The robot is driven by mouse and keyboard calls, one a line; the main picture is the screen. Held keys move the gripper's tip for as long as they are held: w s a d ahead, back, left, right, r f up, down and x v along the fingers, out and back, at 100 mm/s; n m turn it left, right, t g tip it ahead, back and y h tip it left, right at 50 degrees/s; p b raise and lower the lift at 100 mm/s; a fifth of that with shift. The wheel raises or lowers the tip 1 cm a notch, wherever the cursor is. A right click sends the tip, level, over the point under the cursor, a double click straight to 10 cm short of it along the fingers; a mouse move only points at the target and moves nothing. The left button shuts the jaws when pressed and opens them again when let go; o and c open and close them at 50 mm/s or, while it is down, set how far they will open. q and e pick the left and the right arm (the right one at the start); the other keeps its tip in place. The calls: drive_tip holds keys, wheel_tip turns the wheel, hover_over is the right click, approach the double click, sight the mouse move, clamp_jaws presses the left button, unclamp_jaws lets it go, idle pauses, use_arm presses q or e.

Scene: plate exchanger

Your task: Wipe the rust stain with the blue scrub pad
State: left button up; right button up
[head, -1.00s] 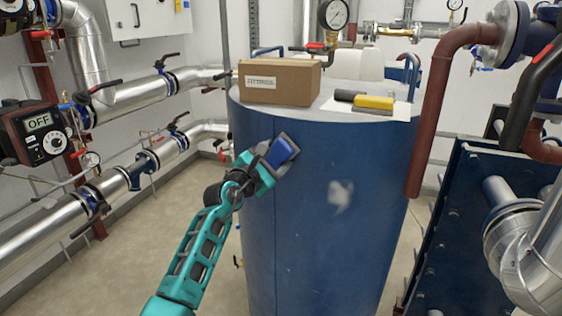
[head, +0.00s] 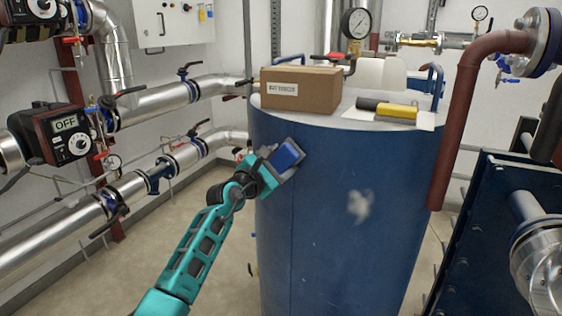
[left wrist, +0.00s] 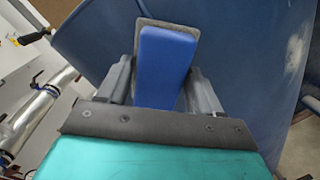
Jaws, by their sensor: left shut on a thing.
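My left gripper (head: 270,170) is shut on the blue scrub pad (head: 287,154), a blue block with a grey backing. In the left wrist view the pad (left wrist: 163,62) sits between the two grey fingers (left wrist: 165,92). The pad is in front of the upper left side of the dark blue tank (head: 310,240); I cannot tell whether it touches. A pale whitish patch (head: 360,206), not rust-coloured, marks the tank's side to the right of and below the pad. It also shows at the right of the left wrist view (left wrist: 294,52). My right gripper is not in view.
On the tank's top are a cardboard box (head: 301,90) and a yellow and black tool (head: 398,111) on a white sheet (head: 425,122). A brown pipe (head: 455,140) and a dark blue plate unit (head: 480,230) stand to the right. Silver pipes (head: 60,235) run along the left wall.

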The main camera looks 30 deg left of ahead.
use_arm(q)
drive_tip(key=shift+s+a+r+p, duration=0.1)
drive_tip(key=shift+s+r+p, duration=0.05)
drive_tip(key=shift+s+p, duration=0.3)
drive_tip(key=s+p, duration=0.1)
drive_tip(key=s, duration=0.1)
drive_tip(key=shift+s+a, duration=0.15)
drive_tip(key=shift+s, duration=0.6)
drive_tip(key=shift+s+a, duration=0.1)
drive_tip(key=shift+s, duration=0.55)
drive_tip(key=s, duration=0.3)
drive_tip(key=shift+a, duration=0.2)
